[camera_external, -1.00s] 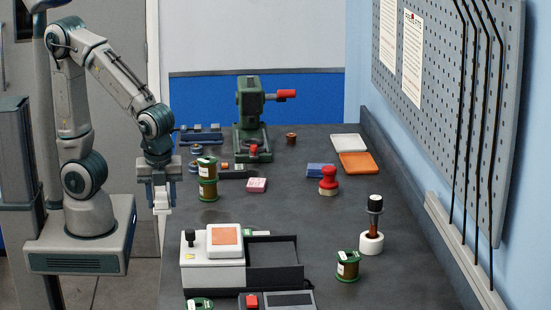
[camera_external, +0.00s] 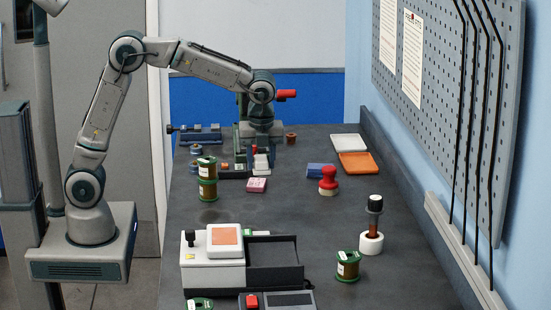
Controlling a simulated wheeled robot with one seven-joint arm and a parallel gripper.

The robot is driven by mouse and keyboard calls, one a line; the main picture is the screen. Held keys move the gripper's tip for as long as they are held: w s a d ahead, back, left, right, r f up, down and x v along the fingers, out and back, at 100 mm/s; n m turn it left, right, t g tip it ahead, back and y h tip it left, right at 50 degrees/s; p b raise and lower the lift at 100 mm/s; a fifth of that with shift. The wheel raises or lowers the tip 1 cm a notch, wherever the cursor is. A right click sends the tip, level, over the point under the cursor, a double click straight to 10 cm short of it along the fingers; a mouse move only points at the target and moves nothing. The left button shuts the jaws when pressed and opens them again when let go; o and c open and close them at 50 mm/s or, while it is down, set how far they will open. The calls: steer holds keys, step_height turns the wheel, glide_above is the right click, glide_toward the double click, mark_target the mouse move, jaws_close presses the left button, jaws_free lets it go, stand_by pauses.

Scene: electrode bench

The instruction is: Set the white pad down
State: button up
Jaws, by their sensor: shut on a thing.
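My gripper (camera_external: 262,158) is in front of the green press, pointing down above the bench. It is shut on the white pad (camera_external: 261,162), a small pale block that shows between and below the fingers. The pad appears held upright; the fingers hide part of it. I cannot tell exactly how far its lower edge is from the bench top. A pink block (camera_external: 257,185) lies on the bench just below the gripper in the picture.
The green press (camera_external: 243,140) stands behind my gripper. A white tray (camera_external: 348,142), an orange tray (camera_external: 356,163), a blue block (camera_external: 320,170) and a red-handled stamp (camera_external: 328,181) are to the right. Green spools (camera_external: 207,188) stand left. The middle of the bench is clear.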

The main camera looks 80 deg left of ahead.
steer(key=w+a+f, duration=0.1)
steer(key=w+a, duration=0.1)
steer(key=a, duration=0.5)
steer(key=w+a, duration=0.3)
steer(key=a, duration=0.5)
steer(key=p, duration=0.1)
glide_above(274, 172)
steer(key=d, duration=0.1)
step_height(274, 172, down, 7)
steer(key=shift+r, duration=0.1)
steer(key=shift+a+f, duration=0.2)
steer(key=shift+f, duration=2)
steer(key=shift+f, duration=0.1)
steer(key=o, duration=1)
